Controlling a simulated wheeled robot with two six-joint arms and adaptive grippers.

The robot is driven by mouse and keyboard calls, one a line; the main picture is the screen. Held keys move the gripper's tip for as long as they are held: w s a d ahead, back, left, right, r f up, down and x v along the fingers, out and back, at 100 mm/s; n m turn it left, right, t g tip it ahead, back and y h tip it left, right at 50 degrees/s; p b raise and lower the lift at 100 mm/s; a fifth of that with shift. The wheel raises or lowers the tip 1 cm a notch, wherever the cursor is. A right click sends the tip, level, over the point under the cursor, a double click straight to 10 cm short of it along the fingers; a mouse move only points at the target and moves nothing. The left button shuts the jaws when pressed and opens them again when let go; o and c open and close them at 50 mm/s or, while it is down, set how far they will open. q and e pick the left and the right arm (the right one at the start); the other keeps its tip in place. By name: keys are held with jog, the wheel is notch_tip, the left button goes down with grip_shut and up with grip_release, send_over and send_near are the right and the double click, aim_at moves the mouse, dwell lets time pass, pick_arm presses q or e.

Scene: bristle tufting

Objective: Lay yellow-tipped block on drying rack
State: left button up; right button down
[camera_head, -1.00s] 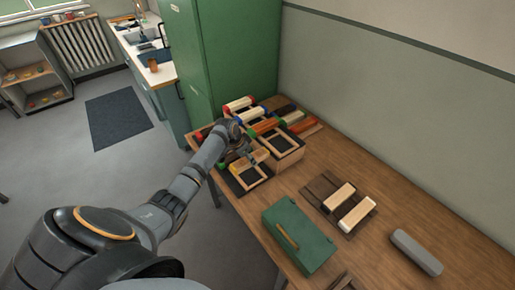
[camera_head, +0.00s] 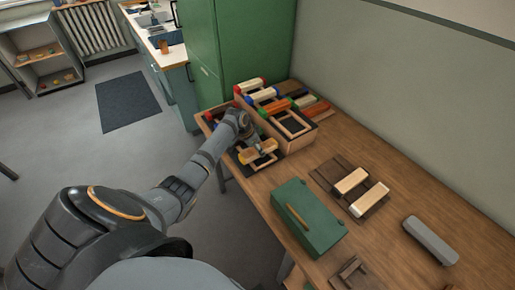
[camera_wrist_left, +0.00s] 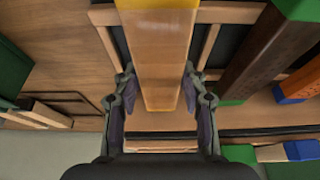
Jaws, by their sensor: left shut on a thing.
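A pale wooden block with yellow ends (camera_head: 262,151) is at the front wooden frame with dark panels, near the table's left edge. My left gripper (camera_head: 250,140) is over it and shut on it. In the left wrist view the yellow-orange block (camera_wrist_left: 160,55) runs between my two fingers (camera_wrist_left: 160,92), above a dark panel with wooden rails. I cannot tell whether it touches the frame below. A dark slatted rack (camera_head: 334,170), apparently the drying rack, lies mid-table with two pale blocks across it. My right gripper is not in view.
Behind my left gripper stands a wooden tray (camera_head: 303,133) holding several blocks with red, blue, green and orange ends. A green box (camera_head: 318,222) sits in front of the slatted rack. A grey bar (camera_head: 430,240) lies at right. Table around the rack is mostly clear.

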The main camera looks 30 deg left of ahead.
pick_arm(q)
jog(key=shift+r, duration=0.1)
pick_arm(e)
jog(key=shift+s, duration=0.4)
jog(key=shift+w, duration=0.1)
pick_arm(q)
jog(key=shift+f, duration=0.25)
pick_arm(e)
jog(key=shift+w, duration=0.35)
pick_arm(q)
jog(key=shift+f, duration=0.2)
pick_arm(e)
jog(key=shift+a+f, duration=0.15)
pick_arm(q)
jog(key=o, duration=1.3)
jog(key=shift+o, duration=0.2)
